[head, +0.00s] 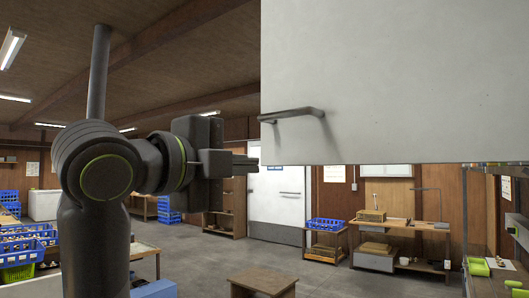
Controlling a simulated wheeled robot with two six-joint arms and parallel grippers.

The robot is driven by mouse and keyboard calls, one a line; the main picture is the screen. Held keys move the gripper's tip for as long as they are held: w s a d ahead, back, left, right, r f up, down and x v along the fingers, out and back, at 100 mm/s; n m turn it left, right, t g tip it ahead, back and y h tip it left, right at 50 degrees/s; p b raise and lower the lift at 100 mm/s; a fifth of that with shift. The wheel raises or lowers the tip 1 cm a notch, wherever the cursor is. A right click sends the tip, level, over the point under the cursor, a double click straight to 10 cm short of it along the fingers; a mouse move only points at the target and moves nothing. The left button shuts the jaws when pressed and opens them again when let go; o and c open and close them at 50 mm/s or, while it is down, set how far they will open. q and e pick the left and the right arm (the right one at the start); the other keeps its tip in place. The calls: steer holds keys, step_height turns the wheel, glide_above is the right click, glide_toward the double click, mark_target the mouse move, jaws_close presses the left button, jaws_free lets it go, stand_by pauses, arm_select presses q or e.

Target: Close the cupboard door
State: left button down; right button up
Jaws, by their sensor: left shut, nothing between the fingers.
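The cupboard door (400,80) is a large pale grey panel that fills the upper right of the head view. A dark bar handle (292,114) is fixed near its lower left corner. My left gripper (257,162) points right, with its fingers shut and empty, at the door's lower left edge and below the handle. I cannot tell whether the fingertips touch the door. The cupboard's inside is not clearly visible. My right gripper is not in view.
A low wooden stool (262,281) stands on the open grey floor. A wooden workbench (400,229) and a blue crate (326,224) are at the back right. More blue crates (30,236) are at the left. A white door (278,205) is in the far wall.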

mark_target(277, 163)
arm_select(q)
steer(key=p+x, duration=0.1)
steer(key=x, duration=0.2)
steer(key=shift+w+d+r+p, duration=0.15)
steer(key=shift+w+d+p, duration=0.15)
steer(key=shift+p, duration=0.1)
steer(key=shift+w+d, duration=0.3)
steer(key=shift+w, duration=0.1)
steer(key=shift+w+d, duration=0.1)
